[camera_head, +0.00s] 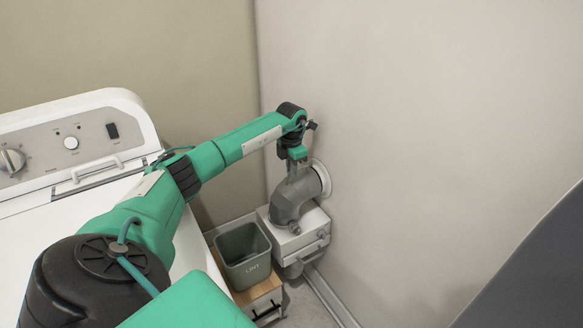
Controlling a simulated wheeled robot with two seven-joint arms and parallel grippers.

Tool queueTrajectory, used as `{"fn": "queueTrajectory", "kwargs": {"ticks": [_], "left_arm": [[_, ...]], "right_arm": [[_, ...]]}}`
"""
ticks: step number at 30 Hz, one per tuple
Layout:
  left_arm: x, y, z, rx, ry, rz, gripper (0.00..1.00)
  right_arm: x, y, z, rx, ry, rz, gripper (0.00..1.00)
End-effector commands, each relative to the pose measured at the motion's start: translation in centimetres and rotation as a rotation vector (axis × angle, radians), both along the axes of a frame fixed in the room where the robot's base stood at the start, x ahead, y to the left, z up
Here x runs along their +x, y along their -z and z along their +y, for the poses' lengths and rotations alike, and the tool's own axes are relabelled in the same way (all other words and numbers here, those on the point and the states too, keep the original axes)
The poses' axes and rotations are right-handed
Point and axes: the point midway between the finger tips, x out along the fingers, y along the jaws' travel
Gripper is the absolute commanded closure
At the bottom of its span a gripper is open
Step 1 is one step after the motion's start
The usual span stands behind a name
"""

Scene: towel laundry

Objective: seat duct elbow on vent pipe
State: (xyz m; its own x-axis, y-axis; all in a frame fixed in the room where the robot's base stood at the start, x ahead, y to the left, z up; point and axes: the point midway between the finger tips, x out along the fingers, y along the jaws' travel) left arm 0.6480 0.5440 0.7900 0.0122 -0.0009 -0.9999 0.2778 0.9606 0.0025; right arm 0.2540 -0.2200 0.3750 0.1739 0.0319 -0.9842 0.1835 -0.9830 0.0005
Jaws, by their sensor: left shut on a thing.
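The grey duct elbow (288,203) is at the far wall corner, with its upper end turned toward the round wall flange (322,179). The vent pipe itself is not clearly distinguishable, and I cannot tell whether the elbow is seated on it. My left gripper (297,174) points down from the green arm and is shut on the top of the elbow. The fingertips are small and partly merged with the elbow. My right gripper is not in view.
A white box (308,237) stands under the elbow against the wall. A grey-green lint bin (243,257) sits beside it on a wooden stand (262,297). The white machine (75,165) with its control panel fills the left. The right wall is bare.

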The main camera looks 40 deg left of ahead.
Motion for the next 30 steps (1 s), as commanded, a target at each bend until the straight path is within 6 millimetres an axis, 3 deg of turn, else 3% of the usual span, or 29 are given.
{"fn": "queueTrajectory", "kwargs": {"ticks": [1, 3, 6, 19, 30], "left_arm": [[-0.4, 0.9, -0.1, 0.000, 0.002, 0.020, 1.00], [-0.5, 0.9, -0.1, 0.001, 0.002, 0.019, 0.79], [-0.4, 0.8, -0.1, 0.001, 0.003, 0.018, 0.66], [-0.4, 0.0, 0.0, 0.002, 0.002, 0.013, 0.66], [-1.0, -4.5, 1.3, 0.004, -0.006, 0.010, 0.66]], "right_arm": [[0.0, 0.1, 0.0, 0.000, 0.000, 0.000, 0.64], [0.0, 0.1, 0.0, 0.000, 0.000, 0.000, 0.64], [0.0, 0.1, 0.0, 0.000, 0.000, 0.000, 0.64], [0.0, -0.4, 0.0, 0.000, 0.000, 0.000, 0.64], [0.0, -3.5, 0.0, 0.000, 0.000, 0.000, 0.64]]}}
